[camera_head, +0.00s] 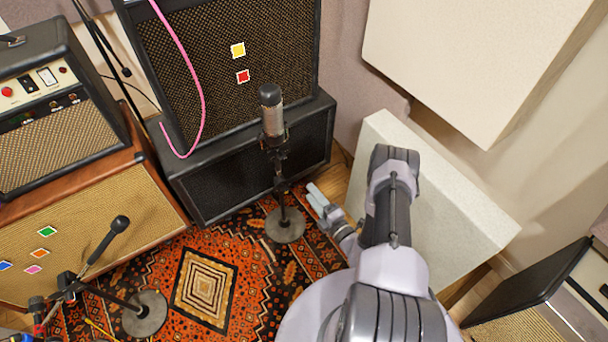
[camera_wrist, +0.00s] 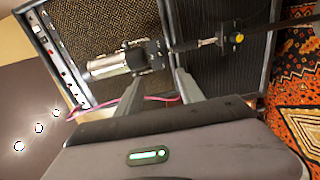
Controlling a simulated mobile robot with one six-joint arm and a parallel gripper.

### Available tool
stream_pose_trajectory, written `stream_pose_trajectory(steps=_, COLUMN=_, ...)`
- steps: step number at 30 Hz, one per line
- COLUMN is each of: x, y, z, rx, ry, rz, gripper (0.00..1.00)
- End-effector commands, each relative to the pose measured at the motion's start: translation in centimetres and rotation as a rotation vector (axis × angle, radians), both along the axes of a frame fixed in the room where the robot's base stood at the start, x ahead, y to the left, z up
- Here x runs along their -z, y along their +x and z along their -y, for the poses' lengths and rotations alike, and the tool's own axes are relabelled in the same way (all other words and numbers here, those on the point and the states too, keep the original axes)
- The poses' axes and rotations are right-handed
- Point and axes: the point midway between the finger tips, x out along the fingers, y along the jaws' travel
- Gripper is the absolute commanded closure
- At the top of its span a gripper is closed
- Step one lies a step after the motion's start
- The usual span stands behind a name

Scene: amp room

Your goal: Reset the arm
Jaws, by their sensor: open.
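My arm rises from the bottom right of the head view, and my gripper (camera_head: 318,198) reaches left over the rug, near the stand of a silver microphone (camera_head: 272,112). In the wrist view, my gripper (camera_wrist: 158,76) shows two grey fingers spread apart with nothing held between them. The same microphone (camera_wrist: 108,64) lies sideways in that view, beyond the fingertips, with its dark mount close to them in the picture. I cannot tell from these views whether they touch.
A black amp cabinet (camera_head: 240,65) stands behind the microphone. Brown amps (camera_head: 80,225) stand left, near a second microphone (camera_head: 119,224) on a stand. A pale panel (camera_head: 450,215) leans right of my arm. Patterned rug (camera_head: 245,275) covers the floor. A pink cable (camera_head: 186,57) hangs down the cabinet.

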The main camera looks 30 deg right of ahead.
Motion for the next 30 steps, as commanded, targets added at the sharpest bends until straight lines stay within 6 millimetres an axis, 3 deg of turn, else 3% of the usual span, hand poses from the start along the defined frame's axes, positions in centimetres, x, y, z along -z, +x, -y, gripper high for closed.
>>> stream_pose_trajectory(steps=3, x=-0.2, y=0.1, z=0.0, rx=-0.004, ry=-0.003, rz=0.002, gripper=0.55)
stream_pose_trajectory(steps=5, x=-1.3, y=0.8, z=-0.5, rx=-0.040, ry=-0.025, rz=0.018, gripper=0.55)
stream_pose_trajectory(steps=8, x=-7.0, y=3.7, z=-3.0, rx=-0.215, ry=-0.147, rz=0.096, gripper=0.55)
stream_pose_trajectory(steps=10, x=-13.2, y=5.4, z=-6.8, rx=-0.415, ry=-0.296, rz=0.190, gripper=0.55)
stream_pose_trajectory(steps=13, x=-21.9, y=4.9, z=-13.4, rx=-0.731, ry=-0.564, rz=0.351, gripper=0.55)
stream_pose_trajectory(steps=15, x=-27.2, y=2.4, z=-18.1, rx=-0.960, ry=-0.793, rz=0.489, gripper=0.55)
stream_pose_trajectory(steps=19, x=-33.7, y=-5.2, z=-24.0, rx=-1.337, ry=-1.266, rz=0.773, gripper=0.55)
stream_pose_trajectory(steps=22, x=-36.2, y=-11.3, z=-25.3, rx=-1.570, ry=-1.673, rz=1.008, gripper=0.55)
stream_pose_trajectory(steps=25, x=-37.7, y=-16.0, z=-24.2, rx=-1.735, ry=-2.115, rz=1.245, gripper=0.55)
stream_pose_trajectory(steps=26, x=-38.1, y=-17.0, z=-23.6, rx=1.761, ry=2.244, rz=-1.307, gripper=0.55)
stream_pose_trajectory(steps=30, x=-40.3, y=-19.4, z=-20.7, rx=1.277, ry=1.988, rz=-1.085, gripper=0.55)
